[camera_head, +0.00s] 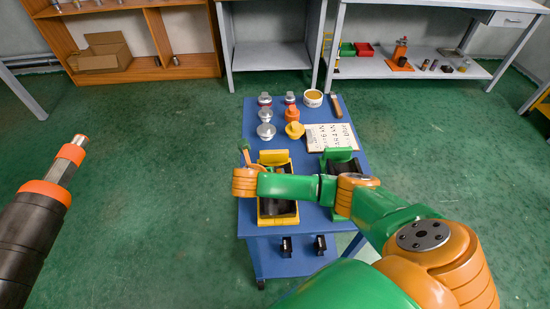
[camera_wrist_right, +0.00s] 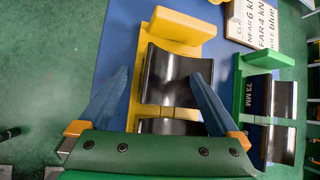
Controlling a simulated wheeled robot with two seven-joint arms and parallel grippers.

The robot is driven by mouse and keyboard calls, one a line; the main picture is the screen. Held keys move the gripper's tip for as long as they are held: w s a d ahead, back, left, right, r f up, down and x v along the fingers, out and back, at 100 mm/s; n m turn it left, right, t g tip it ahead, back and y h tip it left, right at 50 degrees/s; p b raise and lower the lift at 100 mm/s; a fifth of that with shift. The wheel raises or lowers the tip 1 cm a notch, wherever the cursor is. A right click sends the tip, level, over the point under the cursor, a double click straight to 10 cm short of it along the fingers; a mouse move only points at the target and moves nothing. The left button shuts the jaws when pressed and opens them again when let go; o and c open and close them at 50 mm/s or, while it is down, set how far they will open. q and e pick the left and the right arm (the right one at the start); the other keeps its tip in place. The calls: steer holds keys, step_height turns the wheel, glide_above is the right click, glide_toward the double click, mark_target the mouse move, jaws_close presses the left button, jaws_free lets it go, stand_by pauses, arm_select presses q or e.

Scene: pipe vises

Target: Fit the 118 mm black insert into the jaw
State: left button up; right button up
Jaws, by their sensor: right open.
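A yellow vise (camera_head: 273,157) stands on the blue table and shows large in the right wrist view (camera_wrist_right: 185,25). A black curved insert (camera_wrist_right: 172,72) lies in it, with a second black curved piece (camera_wrist_right: 170,126) nearer. I read no size on either. A green vise (camera_head: 339,154) to its right holds black curved pieces (camera_wrist_right: 256,98), one marked 73 MM. My right gripper (camera_wrist_right: 158,75) is open above the yellow vise, its blue fingers apart on either side of the black insert. My left gripper (camera_head: 72,150) is off at the left, away from the table; its jaw state is unclear.
Several silver, orange and yellow round parts (camera_head: 266,131) stand at the table's far end beside a lettered sign (camera_head: 328,137) and a round tub (camera_head: 313,98). Shelves stand behind; the green floor at left is clear.

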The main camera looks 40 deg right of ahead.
steer(key=shift+w+f, duration=0.1)
steer(key=shift+f, duration=0.05)
steer(key=c, duration=1.3)
steer(key=shift+a, duration=0.1)
jaws_close()
steer(key=shift+a, duration=0.1)
steer(key=shift+s, duration=0.2)
